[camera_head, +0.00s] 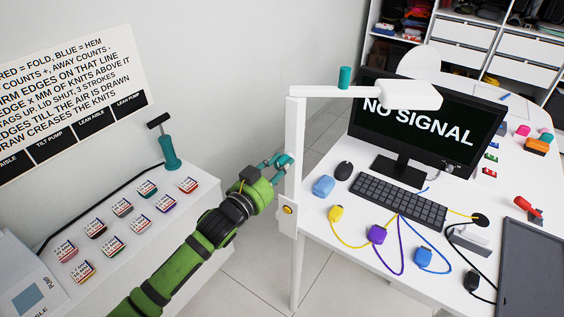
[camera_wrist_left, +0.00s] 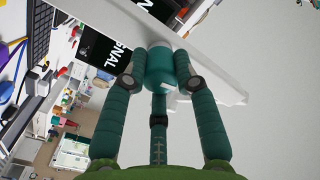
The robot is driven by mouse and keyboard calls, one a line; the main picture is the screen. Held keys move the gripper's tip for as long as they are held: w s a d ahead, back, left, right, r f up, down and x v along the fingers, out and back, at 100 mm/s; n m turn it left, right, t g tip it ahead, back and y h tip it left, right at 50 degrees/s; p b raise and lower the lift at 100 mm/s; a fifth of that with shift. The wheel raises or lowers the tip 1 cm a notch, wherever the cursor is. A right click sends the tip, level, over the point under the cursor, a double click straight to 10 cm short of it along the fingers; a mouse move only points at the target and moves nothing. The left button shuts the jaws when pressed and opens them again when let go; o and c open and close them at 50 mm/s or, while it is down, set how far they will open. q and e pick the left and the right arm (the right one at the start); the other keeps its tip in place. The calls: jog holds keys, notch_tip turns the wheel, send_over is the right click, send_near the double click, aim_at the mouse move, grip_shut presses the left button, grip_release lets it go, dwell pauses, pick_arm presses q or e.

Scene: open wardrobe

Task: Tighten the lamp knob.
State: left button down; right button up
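The white lamp (camera_head: 296,140) stands at the desk's left edge, with an upright post, a level arm and a white head (camera_head: 410,95) above the monitor. My left gripper (camera_head: 283,161) is at the middle of the post. In the left wrist view, a teal cylindrical knob (camera_wrist_left: 159,70) sits against the white post (camera_wrist_left: 205,55). The two teal fingertips of my left gripper (camera_wrist_left: 160,62) press on both sides of this knob. In the head view the fingers mostly hide it. Another teal knob (camera_head: 345,77) stands upright on the lamp arm. My right gripper is not in view.
A monitor (camera_head: 428,120), keyboard (camera_head: 398,200) and mouse (camera_head: 343,171) are on the white desk right of the post. Cables with coloured plugs lie in front. At left, a white surface holds several labelled tins (camera_head: 122,208) and a teal pump (camera_head: 167,150).

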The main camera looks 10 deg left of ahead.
pick_arm(q)
jog(key=m, duration=0.3)
jog(key=shift+m, duration=0.3)
jog(key=m, duration=0.5)
jog(key=shift+m, duration=0.3)
jog(key=m, duration=0.3)
jog(key=shift+r, duration=0.1)
jog(key=m, duration=0.5)
jog(key=c, duration=0.9)
grip_release()
jog(key=shift+w, duration=0.1)
jog(key=shift+c, duration=0.3)
